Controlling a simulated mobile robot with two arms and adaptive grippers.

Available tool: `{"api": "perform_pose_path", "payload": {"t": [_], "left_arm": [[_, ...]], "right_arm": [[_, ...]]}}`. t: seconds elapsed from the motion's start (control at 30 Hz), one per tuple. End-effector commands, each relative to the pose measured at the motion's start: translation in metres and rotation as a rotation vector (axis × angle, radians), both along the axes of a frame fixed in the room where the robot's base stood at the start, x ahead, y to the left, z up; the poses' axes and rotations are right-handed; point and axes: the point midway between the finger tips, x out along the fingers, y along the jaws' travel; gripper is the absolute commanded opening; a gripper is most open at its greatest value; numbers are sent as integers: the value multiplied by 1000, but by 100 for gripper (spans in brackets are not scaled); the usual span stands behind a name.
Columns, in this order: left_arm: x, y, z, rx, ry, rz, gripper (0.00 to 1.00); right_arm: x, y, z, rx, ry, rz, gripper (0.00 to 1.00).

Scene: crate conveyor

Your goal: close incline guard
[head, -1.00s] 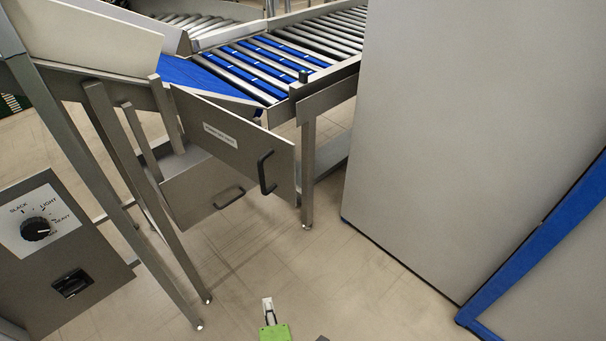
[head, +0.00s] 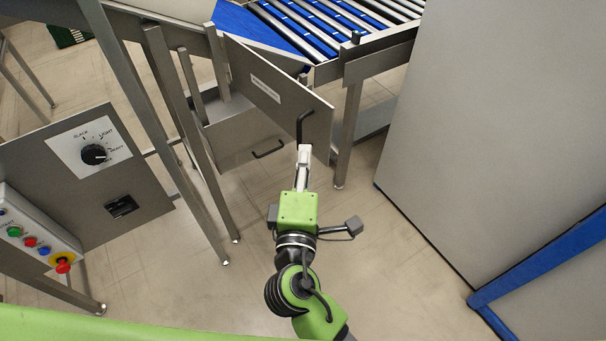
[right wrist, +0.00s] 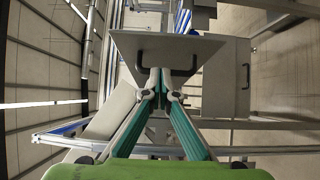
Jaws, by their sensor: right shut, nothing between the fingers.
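The incline guard (head: 262,88) is a grey metal panel with a white label. It stands swung out at an angle beside the blue incline, its free edge toward the right. A black bar handle (head: 300,128) is near that edge. My right gripper (head: 304,149) is shut and empty, its tip at the lower end of the handle in the head view; contact cannot be told. My left gripper is not in view.
A lower grey panel (head: 235,140) with its own handle sits below the guard. Slanted metal legs and a dial box (head: 70,170) stand left. A button box (head: 35,235) is lower left. A large grey cabinet (head: 480,120) fills the right. The floor between is open.

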Motion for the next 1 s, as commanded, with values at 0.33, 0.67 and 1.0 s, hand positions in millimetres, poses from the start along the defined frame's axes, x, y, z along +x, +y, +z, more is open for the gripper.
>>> {"api": "perform_pose_path", "payload": {"t": [0.33, 0.67, 1.0], "left_arm": [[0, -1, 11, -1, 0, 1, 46], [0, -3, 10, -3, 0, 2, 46], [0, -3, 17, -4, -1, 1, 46]], "right_arm": [[32, -26, 0, -2, 0, 2, 0], [34, -29, -1, -1, 1, 2, 0], [47, -44, 1, -6, 0, 43, 0]]}}
